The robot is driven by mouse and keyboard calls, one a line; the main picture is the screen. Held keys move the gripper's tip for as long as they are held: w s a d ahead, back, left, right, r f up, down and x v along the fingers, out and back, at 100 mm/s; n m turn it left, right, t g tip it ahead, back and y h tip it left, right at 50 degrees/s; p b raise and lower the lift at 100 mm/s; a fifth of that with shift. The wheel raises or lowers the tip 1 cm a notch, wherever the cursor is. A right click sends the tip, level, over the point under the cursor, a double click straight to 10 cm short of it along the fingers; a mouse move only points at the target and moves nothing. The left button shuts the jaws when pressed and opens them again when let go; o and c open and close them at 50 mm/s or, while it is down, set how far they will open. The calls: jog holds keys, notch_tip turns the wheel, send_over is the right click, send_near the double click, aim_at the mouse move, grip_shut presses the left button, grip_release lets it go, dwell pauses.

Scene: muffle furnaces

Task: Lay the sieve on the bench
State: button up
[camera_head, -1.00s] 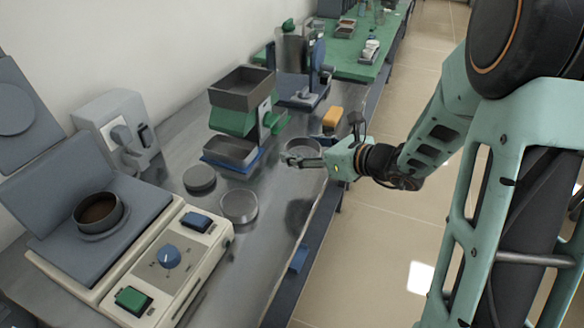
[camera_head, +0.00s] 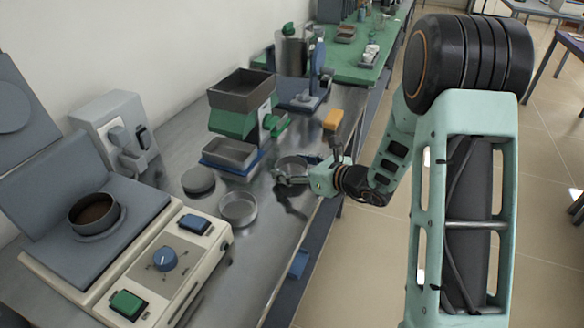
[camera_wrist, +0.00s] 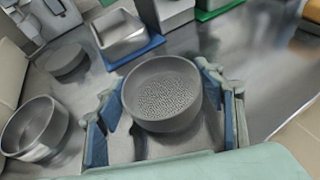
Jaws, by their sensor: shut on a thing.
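The sieve (camera_wrist: 160,98) is a round grey metal ring with a perforated mesh floor. It sits between the two blue-padded fingers of my gripper (camera_wrist: 162,112) in the wrist view, which are shut on its sides. In the head view the sieve (camera_head: 292,165) is partly hidden by my gripper (camera_head: 288,180), low over the grey metal bench (camera_head: 262,245). The sieve looks about level. I cannot tell whether it touches the bench.
A round metal pan (camera_head: 238,209) and a dark disc (camera_head: 198,181) lie left of my gripper. A green machine (camera_head: 235,120) with a tray (camera_head: 230,153) stands behind. A control-panel device (camera_head: 165,260) fills the lower left. An orange block (camera_head: 333,119) lies behind my gripper.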

jog(key=shift+f, duration=0.2)
jog(key=o, duration=1.7)
jog(key=shift+r, duration=0.1)
jog(key=shift+r, duration=0.15)
jog(key=shift+s+d+r, duration=0.15)
jog(key=shift+d, duration=0.15)
jog(key=p+v, duration=0.1)
jog(key=v, duration=1)
jog(key=shift+s+r, duration=0.15)
